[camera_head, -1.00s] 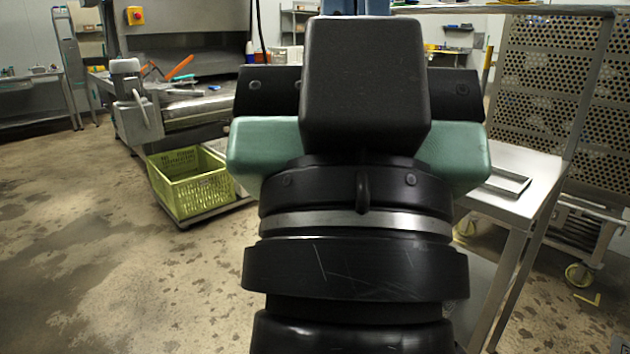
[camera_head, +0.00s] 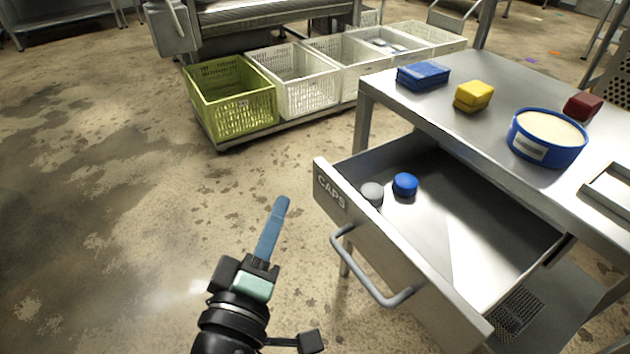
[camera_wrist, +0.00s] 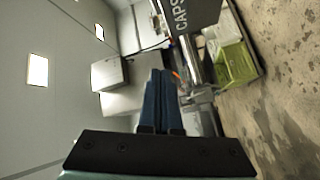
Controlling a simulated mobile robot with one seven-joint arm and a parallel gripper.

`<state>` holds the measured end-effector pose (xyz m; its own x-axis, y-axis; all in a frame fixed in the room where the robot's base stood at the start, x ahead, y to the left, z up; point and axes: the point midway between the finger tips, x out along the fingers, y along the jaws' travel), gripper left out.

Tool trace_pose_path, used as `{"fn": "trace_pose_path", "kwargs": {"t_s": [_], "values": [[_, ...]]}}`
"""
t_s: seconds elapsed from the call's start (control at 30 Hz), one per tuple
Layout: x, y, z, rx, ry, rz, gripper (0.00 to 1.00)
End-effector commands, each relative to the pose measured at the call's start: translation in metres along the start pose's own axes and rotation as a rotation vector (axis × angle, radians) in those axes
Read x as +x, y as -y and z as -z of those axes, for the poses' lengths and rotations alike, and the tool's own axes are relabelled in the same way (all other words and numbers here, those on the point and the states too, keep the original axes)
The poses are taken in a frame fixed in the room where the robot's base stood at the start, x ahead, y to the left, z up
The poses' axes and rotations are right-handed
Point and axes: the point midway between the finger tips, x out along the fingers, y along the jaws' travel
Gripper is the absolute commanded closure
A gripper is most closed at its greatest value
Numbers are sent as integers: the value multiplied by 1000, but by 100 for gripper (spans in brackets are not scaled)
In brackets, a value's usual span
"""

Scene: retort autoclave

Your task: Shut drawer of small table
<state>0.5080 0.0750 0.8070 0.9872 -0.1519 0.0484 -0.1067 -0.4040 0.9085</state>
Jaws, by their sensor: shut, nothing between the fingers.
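The small table (camera_head: 437,108) stands at the right in the head view. Its steel drawer (camera_head: 410,258), marked CAPS, is pulled well out, with a curved bar handle (camera_head: 372,272) on its front. A grey cap (camera_head: 372,193) and a blue cap (camera_head: 405,184) lie inside near the front. My gripper (camera_head: 282,203) is shut and empty, its blue fingers together. It is to the left of the drawer front, apart from it. In the wrist view the fingers (camera_wrist: 160,78) point up the picture, and the CAPS drawer front (camera_wrist: 182,14) shows at the top.
On the tabletop are a blue block (camera_head: 424,75), a yellow block (camera_head: 474,95), a dark red block (camera_head: 583,107), and a blue round tub (camera_head: 547,140). A green crate (camera_head: 232,104) and white crates (camera_head: 296,80) stand behind on a low base. The floor at left is clear.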

Motion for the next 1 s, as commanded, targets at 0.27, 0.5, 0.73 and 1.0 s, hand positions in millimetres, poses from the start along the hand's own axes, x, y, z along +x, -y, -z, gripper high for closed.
{"fn": "trace_pose_path", "kwargs": {"t_s": [0.27,0.5,0.73,1.0], "values": [[-37,57,-24,-416,14,48,100],[-10,59,-25,-431,16,43,100],[38,61,-27,-427,17,44,100],[77,56,-42,-428,18,45,100]]}}
